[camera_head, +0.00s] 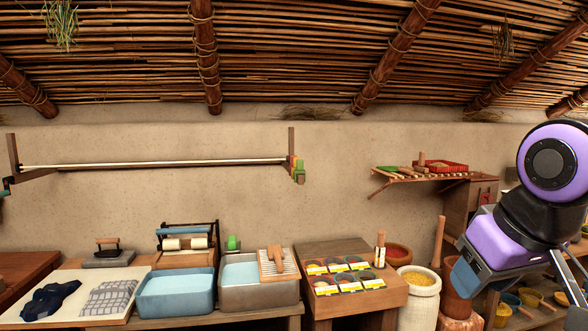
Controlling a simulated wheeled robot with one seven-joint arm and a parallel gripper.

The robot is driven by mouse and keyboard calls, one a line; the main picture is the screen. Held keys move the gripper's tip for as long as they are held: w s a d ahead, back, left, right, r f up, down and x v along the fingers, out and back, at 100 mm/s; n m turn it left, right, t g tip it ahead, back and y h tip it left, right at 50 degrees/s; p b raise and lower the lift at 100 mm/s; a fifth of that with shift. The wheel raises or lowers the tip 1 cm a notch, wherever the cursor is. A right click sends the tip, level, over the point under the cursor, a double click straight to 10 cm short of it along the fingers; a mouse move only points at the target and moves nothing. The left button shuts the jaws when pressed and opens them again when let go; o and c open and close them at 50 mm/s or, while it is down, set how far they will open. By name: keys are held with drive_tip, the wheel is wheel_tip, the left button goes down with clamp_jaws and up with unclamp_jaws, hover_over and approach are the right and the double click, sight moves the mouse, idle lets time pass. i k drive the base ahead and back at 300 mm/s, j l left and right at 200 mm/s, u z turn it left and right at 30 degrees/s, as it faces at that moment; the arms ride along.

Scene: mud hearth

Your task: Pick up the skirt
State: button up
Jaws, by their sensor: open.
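Two cloths lie on the white-topped board (75,315) at the lower left. One is a crumpled dark navy garment (48,299). The other is a grey checked cloth (108,298), lying flat or folded to its right. I cannot tell for sure which one is the skirt. My gripper (518,283) is at the lower right, under my purple and black arm, with its fingers spread apart. I see nothing held in it. It is far to the right of both cloths.
A flat iron (108,252) stands behind the cloths. To the right are a blue water basin (176,292), a grey tub (259,287) with a washboard, and a wooden table (350,255) with colourful packets. A sack (418,295) and jars stand near my arm. A pole (150,163) spans the wall.

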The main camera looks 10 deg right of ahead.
sight(46, 300)
drive_tip(key=u, duration=1.35)
